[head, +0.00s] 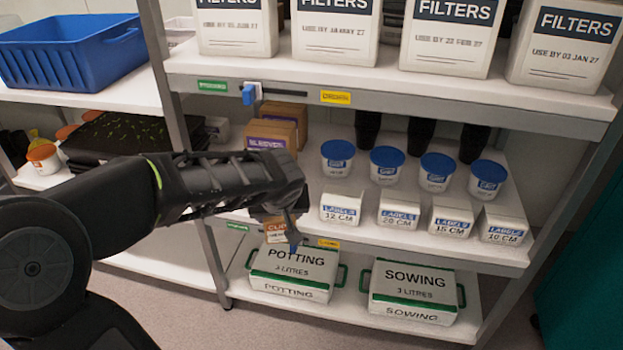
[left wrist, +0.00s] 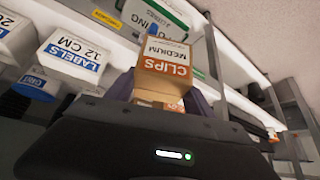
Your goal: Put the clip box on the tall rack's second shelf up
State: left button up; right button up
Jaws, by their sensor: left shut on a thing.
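The clip box (head: 274,229) is a small brown and white carton with an orange band. In the left wrist view the clip box (left wrist: 165,68) reads "CLIPS MEDIUM" and sits between my left fingers. My left gripper (head: 288,222) is shut on it, in front of the left part of the tall rack's second shelf up (head: 460,252). The gripper and forearm hide part of the box and of that shelf's left end. I cannot tell whether the box touches the shelf edge. My right gripper is not in view.
Several white labels boxes (head: 399,209) line that shelf's front, with blue-lidded tubs (head: 337,157) and black pots behind. Brown sleeves boxes (head: 271,134) stand at its left. Potting (head: 294,266) and sowing (head: 413,285) crates are below; filters boxes (head: 449,37) are above.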

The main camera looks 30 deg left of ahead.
pick_arm(q)
jog(key=w+a, duration=0.1)
jog(key=w, duration=0.2)
jog(key=w+a, duration=0.1)
jog(key=w, duration=0.2)
jog(key=w+a+b, duration=0.1)
jog(key=w, duration=0.3)
jog(key=shift+a, duration=0.25)
jog(key=w, duration=0.1)
jog(key=w+a, duration=0.1)
jog(key=w, duration=0.1)
jog(key=shift+w+a+f+b, duration=0.1)
jog(key=shift+w+f+b, duration=0.05)
jog(key=shift+w+b, duration=0.15)
jog(key=shift+s+f+b, duration=0.2)
jog(key=shift+f+b, duration=0.3)
jog(key=shift+f, duration=0.2)
